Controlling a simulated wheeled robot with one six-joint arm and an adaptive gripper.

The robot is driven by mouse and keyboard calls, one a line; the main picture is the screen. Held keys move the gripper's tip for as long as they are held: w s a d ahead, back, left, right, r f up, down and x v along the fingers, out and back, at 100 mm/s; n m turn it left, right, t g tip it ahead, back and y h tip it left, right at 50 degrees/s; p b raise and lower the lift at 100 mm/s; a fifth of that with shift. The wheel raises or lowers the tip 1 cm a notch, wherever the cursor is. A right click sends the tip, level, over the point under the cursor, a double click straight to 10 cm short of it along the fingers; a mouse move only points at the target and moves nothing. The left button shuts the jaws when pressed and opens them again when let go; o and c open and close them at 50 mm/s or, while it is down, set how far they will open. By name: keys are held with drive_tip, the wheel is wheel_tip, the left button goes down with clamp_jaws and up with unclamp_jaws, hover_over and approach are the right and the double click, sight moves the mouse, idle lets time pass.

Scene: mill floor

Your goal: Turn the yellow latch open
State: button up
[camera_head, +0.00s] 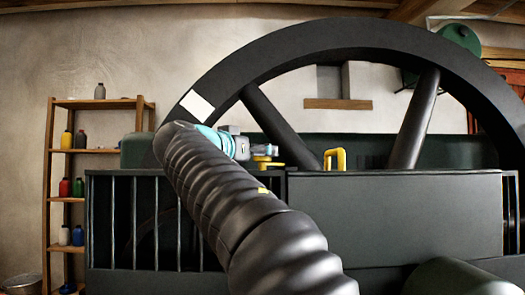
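A small yellow latch (267,162) sits at the top edge of the dark guard, just left of the picture's middle. My gripper (265,150) is a grey end on a teal wrist, right above the latch in the picture. I cannot tell whether it touches the latch, and its fingers are too small to read as open or shut. A yellow handle (335,157) stands upright on the guard's top edge, right of my gripper. A small yellow patch (263,190) shows lower down, partly hidden by my arm. My black-sleeved arm covers part of the guard.
A barred guard section (133,222) is on the left and a solid grey panel (395,218) on the right. A large dark flywheel (340,36) with thick spokes rises behind. A wooden shelf (98,103) with bottles stands far left. A dark rounded shape (460,280) is at lower right.

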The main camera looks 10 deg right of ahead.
drive_tip(key=shift+x, duration=1.15)
drive_tip(key=c, duration=1.2)
drive_tip(key=shift+o, duration=0.2)
